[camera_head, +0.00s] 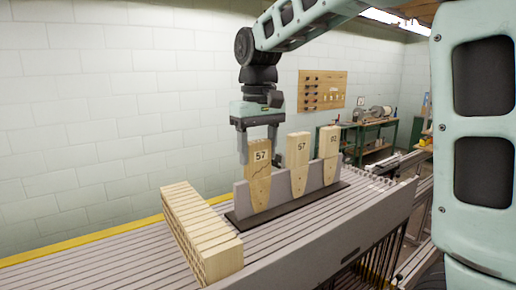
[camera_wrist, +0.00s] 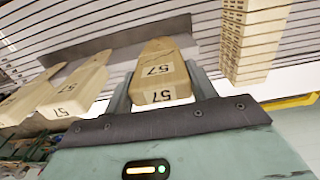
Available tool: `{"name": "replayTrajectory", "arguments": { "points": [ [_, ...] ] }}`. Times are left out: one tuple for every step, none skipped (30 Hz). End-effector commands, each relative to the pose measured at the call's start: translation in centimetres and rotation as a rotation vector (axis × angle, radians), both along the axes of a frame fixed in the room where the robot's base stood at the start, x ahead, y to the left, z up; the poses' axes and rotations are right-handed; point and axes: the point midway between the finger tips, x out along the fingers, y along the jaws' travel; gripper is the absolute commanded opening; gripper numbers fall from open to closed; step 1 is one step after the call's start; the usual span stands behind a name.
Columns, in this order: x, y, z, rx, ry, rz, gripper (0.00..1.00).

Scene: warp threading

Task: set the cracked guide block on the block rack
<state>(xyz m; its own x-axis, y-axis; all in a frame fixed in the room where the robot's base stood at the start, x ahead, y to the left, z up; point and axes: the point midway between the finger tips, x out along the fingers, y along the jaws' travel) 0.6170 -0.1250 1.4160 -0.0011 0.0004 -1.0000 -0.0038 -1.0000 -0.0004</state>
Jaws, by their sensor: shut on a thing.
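The cracked guide block (camera_head: 258,188) is pale wood with a tapered lower end, a "57" near its top and a dark jagged crack across its face. My gripper (camera_head: 258,152) points down and is shut on its upper part, one finger on each side. In the wrist view the same block (camera_wrist: 160,75) sits between the fingers (camera_wrist: 161,92). The grey block rack (camera_head: 241,196) is an upright plate on a dark base. The cracked block stands upright at its left end, lower part against the plate. Whether it bears fully on the rack, I cannot tell.
Two more tapered blocks, marked "57" (camera_head: 298,160) and "92" (camera_head: 329,155), stand in the rack to the right. A row of stacked wooden pieces (camera_head: 200,232) lies to the left. The slatted bed (camera_head: 300,236) in front of the rack is clear.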

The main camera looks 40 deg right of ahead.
Motion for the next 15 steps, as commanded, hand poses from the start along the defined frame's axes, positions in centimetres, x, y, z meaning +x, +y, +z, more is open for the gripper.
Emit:
{"name": "replayTrajectory", "arguments": {
  "points": [
    [0.00,0.00,-0.05,0.000,0.000,0.000,0.40],
    [0.01,0.00,-0.02,0.000,0.000,0.000,0.40],
    [0.01,0.00,-0.02,0.000,0.000,0.000,0.40],
    [0.01,0.00,-0.02,0.000,0.000,0.000,0.40],
    [0.01,0.00,-0.02,0.000,0.000,0.000,0.40],
    [0.01,0.00,-0.02,0.000,0.000,0.000,0.67],
    [0.01,0.00,-0.02,0.000,0.000,0.000,0.76],
    [0.01,0.00,-0.01,0.000,0.000,0.000,0.82],
    [0.01,0.00,-0.01,0.000,0.000,0.000,0.82],
    [0.01,0.00,-0.01,0.000,0.000,0.000,0.82],
    [0.01,0.00,-0.01,0.000,0.000,0.000,0.82],
    [0.01,0.00,-0.01,0.000,0.000,0.000,0.82],
    [0.01,0.00,-0.01,0.000,0.000,0.000,0.82],
    [0.01,0.00,-0.01,0.000,0.000,0.000,0.82],
    [0.01,0.00,-0.02,0.000,0.000,0.000,0.82]
  ]
}}
